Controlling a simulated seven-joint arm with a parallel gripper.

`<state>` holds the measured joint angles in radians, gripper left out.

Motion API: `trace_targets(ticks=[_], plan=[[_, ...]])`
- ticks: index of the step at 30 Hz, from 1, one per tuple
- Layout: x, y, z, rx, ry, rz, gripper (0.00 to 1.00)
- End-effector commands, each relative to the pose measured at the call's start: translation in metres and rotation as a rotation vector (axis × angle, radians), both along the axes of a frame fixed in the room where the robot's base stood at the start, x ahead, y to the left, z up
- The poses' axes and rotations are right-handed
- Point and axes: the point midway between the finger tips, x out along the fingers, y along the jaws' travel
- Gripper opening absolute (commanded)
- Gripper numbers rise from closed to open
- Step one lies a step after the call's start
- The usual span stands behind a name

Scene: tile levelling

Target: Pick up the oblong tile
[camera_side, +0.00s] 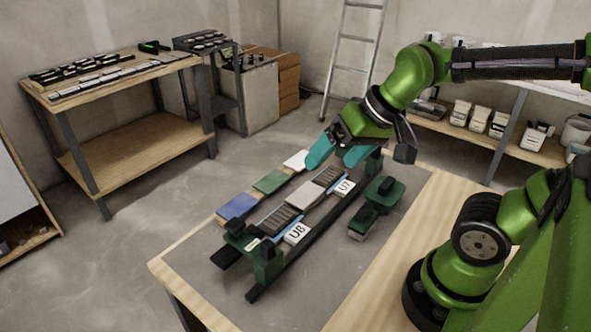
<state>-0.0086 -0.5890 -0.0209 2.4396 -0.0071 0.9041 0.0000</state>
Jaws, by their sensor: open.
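A row of flat tiles lies on the grey mat along the fixture's left side: a blue tile (238,207), a green tile (271,181) and a white tile (296,160). A pale beige tile (305,194) sits in the fixture between dark ribbed blocks. I cannot tell for sure which one is the oblong tile. My gripper (331,164) has teal fingers spread apart, with nothing seen between them. It is over the far end of the fixture, just right of the white tile. The left finger's tip is close to the white tile; whether they touch is unclear.
The fixture has dark rails (318,243) with green end clamps and blocks marked U8 (296,233) and U7 (344,188). The mat's front part is clear.

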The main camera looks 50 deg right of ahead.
Motion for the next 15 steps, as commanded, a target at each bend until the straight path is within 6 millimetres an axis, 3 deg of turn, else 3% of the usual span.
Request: trace_targets(ticks=[8,15], plan=[[0.091,-0.026,-0.008,0.060,0.240,-0.196,0.94],[0.171,-0.057,-0.037,0.089,0.439,-0.515,0.94]])
